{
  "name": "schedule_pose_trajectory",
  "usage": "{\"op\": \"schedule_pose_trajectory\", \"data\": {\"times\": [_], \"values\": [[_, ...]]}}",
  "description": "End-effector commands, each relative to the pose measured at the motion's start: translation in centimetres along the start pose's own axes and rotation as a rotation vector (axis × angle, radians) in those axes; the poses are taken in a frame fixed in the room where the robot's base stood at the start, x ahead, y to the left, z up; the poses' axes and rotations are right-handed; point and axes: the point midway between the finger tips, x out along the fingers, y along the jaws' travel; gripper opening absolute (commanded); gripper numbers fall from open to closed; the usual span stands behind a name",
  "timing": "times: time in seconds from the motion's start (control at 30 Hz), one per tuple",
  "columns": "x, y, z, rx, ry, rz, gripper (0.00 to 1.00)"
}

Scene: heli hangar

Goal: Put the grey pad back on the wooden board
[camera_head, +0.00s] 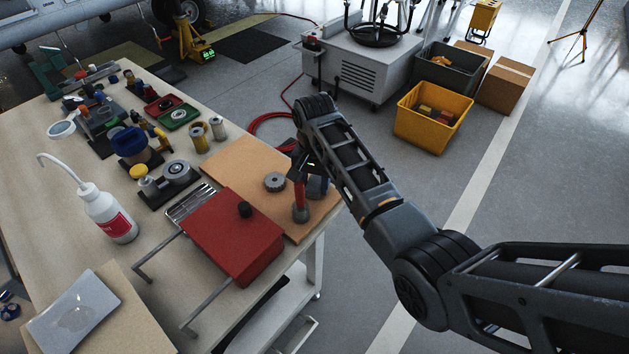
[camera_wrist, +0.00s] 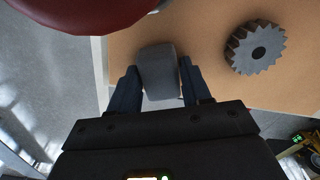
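The grey pad (camera_wrist: 160,68) is a small block with rounded corners. In the wrist view it sits between the two fingers of my gripper (camera_wrist: 160,90), which appear closed against its sides. In the head view my gripper (camera_head: 314,178) points down at the board's right side and largely hides the pad.
A grey gear (camera_head: 275,182) lies on the board. A red-handled tool with a round grey base (camera_head: 301,213) stands close beside my gripper. A red box (camera_head: 235,238) with a black knob is at the board's near side. A yellow crate (camera_head: 432,118) stands on the floor.

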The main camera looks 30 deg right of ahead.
Motion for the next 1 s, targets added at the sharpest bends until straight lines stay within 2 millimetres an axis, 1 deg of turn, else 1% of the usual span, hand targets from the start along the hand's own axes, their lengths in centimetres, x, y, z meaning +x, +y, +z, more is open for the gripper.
{"op": "schedule_pose_trajectory", "data": {"times": [0.03,0.17,0.2,0.4,0.53,0.67,0.9,1.0], "values": [[0.0,0.0,0.0,0.0,0.0,0.0,0.53],[0.0,0.0,0.0,0.0,0.0,0.0,0.65],[0.0,0.0,0.0,0.0,0.0,0.0,0.67],[0.0,0.0,0.0,0.0,0.0,0.0,0.67],[-0.7,0.0,0.0,0.0,0.002,-0.001,0.67],[-2.6,-0.1,-0.1,0.0,0.003,-0.003,0.67],[-7.6,-0.1,-0.1,-0.001,0.004,-0.003,0.67],[-9.3,-0.1,-0.1,-0.001,0.003,-0.002,0.67]]}}
